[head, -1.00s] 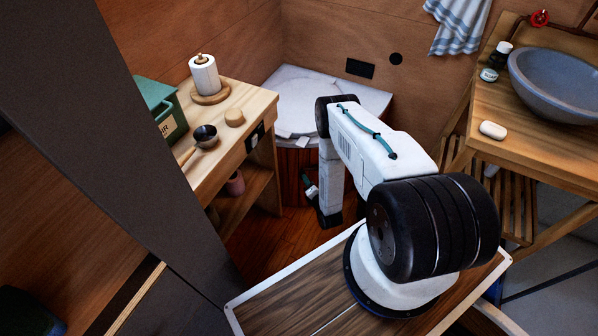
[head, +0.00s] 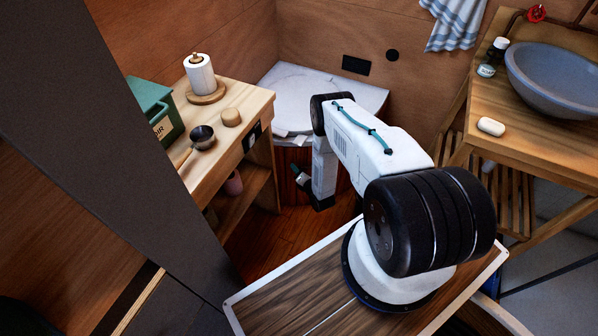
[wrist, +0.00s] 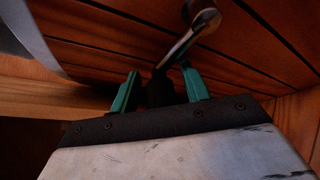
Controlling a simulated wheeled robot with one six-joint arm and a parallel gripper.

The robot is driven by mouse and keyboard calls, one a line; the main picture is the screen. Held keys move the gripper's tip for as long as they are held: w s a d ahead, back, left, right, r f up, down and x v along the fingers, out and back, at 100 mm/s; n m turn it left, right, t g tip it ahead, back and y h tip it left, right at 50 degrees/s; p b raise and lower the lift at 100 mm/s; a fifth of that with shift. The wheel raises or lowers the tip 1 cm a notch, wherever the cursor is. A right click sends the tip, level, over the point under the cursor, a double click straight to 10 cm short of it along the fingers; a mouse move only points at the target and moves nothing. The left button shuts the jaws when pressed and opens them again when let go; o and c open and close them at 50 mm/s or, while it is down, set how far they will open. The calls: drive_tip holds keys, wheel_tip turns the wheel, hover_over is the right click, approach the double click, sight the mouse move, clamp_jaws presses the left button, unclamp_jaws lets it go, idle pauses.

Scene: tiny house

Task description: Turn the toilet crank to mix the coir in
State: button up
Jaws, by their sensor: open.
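The toilet (head: 345,98) stands in the back corner, with a pale grey-white top and a wood-stave body. Its crank (wrist: 187,40) shows in the wrist view as a shiny metal arm running down to a dark grip (wrist: 160,90). My gripper (wrist: 159,90) is open, with one green fingertip on each side of the dark grip. I cannot tell whether either finger touches it. No coir is visible.
A wooden shelf bench (head: 255,104) at left holds a green bin (head: 158,105), a paper roll (head: 200,75) and a dark scoop (head: 202,136). A wooden washstand (head: 480,105) with a grey basin (head: 555,80) stands at right. Some floor (head: 285,225) between is clear.

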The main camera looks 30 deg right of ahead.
clamp_jaws()
drive_tip(key=shift+f, duration=0.2)
